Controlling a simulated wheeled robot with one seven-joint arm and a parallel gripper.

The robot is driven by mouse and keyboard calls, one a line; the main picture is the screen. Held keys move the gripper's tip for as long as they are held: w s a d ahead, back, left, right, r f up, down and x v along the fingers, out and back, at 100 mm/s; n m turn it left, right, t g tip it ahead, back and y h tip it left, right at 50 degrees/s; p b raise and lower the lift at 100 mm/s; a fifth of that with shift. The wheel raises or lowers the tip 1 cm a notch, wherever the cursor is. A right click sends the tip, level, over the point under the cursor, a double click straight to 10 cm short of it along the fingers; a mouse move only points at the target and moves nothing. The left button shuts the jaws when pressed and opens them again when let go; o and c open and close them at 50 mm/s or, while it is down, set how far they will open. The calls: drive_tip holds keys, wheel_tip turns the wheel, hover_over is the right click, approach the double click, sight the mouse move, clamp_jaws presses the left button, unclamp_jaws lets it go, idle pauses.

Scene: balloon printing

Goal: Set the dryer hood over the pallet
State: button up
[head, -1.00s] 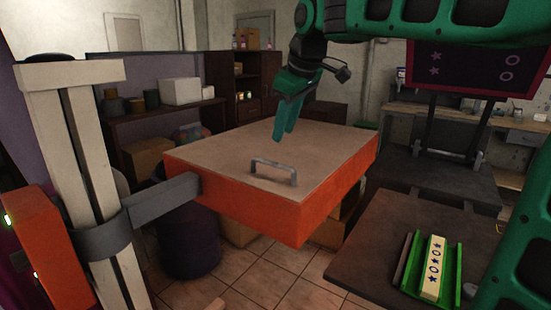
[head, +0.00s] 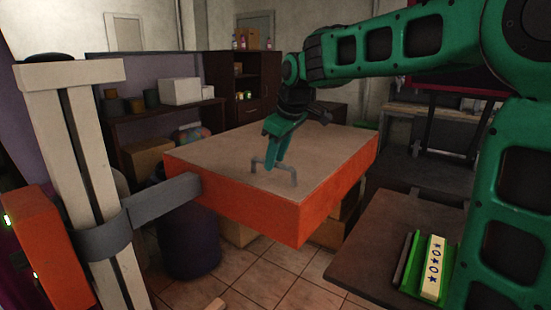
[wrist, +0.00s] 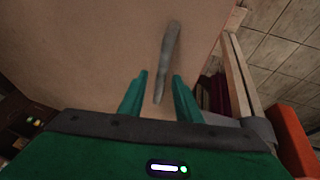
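The dryer hood (head: 240,205) is a wide orange box with a tan top, level, carried by a grey bracket on a pale column at the left. A grey bar handle (head: 290,176) stands on its top near the front edge. My gripper (head: 273,162) points down over the top, right at the handle. In the wrist view, its two green fingers are apart, and the handle (wrist: 168,50) runs into the gap between them. I see no clear contact. I cannot tell for sure which surface is the pallet; a dark board (head: 375,240) lies at the right.
On the dark board, a green holder (head: 408,262) carries a cream strip (head: 435,262) with dark star and ring marks. The pale column (head: 95,170) stands at the left. Shelves with boxes (head: 180,92) line the back. Tiled floor shows between hood and board.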

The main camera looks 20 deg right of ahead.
clamp_jaws()
drive_tip(key=shift+s, duration=0.1)
